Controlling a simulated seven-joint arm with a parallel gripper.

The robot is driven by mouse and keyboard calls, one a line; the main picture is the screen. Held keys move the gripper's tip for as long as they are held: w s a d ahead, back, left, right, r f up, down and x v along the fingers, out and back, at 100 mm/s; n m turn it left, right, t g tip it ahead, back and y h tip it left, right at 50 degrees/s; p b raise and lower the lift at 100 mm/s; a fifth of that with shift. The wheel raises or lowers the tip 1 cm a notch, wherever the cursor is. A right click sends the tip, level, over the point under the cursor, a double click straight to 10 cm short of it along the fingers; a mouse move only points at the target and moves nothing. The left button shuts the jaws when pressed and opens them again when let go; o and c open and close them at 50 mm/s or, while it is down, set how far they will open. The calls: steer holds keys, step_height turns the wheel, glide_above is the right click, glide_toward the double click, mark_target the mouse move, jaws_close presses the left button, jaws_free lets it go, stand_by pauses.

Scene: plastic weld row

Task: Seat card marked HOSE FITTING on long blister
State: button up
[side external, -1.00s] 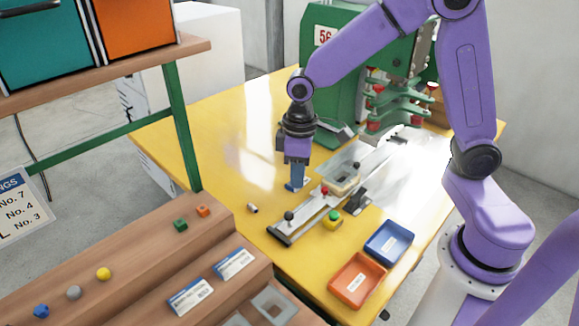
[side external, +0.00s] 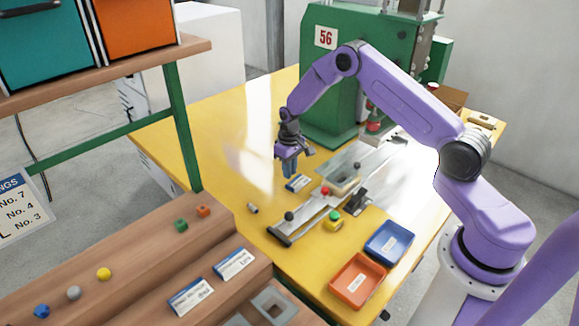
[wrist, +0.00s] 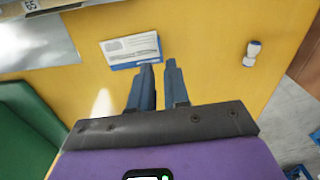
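A white and blue printed card (side external: 298,182) lies flat on the yellow table, left of the slide fixture; it also shows in the wrist view (wrist: 131,51). Its print is too small to read. My gripper (side external: 290,172) is above the table beside this card. In the wrist view, my gripper's two blue fingers (wrist: 160,76) stand apart with nothing between them, the card just beyond their tips. A pale, clear-looking blister (side external: 345,178) sits in the fixture on the slide; I cannot tell whether it is the long one. Two more cards (side external: 190,297) (side external: 233,263) lie on the brown stepped rack.
The green press (side external: 335,95) stands behind the slide (side external: 305,217). A yellow-based green button (side external: 333,220), a blue bin (side external: 388,242) and an orange bin (side external: 357,280) are in front. A small white cylinder (side external: 253,208) lies left. The table's back left is clear.

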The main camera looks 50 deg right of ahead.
steer(key=shift+f, duration=2.95)
jaws_close()
steer(key=shift+r, duration=2.25)
